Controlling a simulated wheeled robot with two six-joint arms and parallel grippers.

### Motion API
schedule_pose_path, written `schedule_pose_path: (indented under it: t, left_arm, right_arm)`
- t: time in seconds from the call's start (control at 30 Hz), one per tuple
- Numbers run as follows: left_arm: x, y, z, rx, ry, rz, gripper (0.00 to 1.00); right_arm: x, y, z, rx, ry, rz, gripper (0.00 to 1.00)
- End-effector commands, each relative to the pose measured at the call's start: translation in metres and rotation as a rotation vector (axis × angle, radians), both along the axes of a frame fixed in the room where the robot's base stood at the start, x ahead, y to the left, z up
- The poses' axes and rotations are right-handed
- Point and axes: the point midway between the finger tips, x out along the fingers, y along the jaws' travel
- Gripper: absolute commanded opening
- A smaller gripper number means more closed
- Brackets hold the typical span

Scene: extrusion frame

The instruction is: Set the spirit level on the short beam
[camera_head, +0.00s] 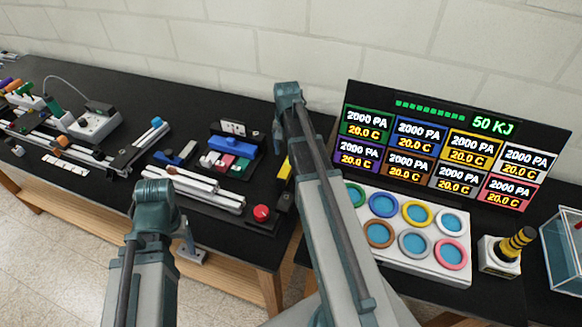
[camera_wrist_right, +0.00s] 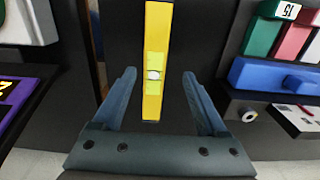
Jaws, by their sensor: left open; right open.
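The spirit level is a yellow bar (camera_wrist_right: 153,35) with a green-yellow vial, lying on the dark surface in the right wrist view. In the head view a yellow piece of it (camera_head: 284,168) shows beside my right arm, which partly hides it. My right gripper (camera_wrist_right: 156,80) is open, its two fingers on either side of the level's near end, holding nothing. My left gripper (camera_head: 190,253) is low in front of the table edge, mostly hidden by its arm. Silver extrusion beams (camera_head: 205,190) lie left of the level; I cannot tell which is the short beam.
A red button (camera_head: 261,212) and a tray with blue, red and green blocks (camera_head: 236,148) are near the level. A display panel (camera_head: 450,145) and a white board with coloured rings (camera_head: 415,232) stand to the right. A longer frame assembly (camera_head: 75,145) lies to the left.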

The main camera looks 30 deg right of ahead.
Motion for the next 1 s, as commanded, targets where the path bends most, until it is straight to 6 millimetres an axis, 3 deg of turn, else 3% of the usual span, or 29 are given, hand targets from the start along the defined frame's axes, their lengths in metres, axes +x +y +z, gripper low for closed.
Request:
schedule_pose_path:
  t: [0.27,0.6,0.9,1.0]
  left_arm:
    - [0.0,0.0,-0.01,0.0,0.0,0.001,0.7]
    - [0.0,0.0,-0.05,0.0,0.0,0.001,0.7]
    - [0.0,0.0,-0.051,0.0,0.0,0.001,0.7]
    - [0.0,0.0,-0.05,0.0,0.0,0.001,0.7]
  right_arm:
    - [-0.001,-0.002,-0.01,0.0,0.0,0.0,0.75]
    - [-0.002,-0.009,-0.049,0.0,-0.001,0.001,0.75]
    - [-0.002,-0.009,-0.05,0.0,-0.003,0.001,0.75]
    - [-0.002,-0.009,-0.05,0.0,-0.003,0.001,0.61]
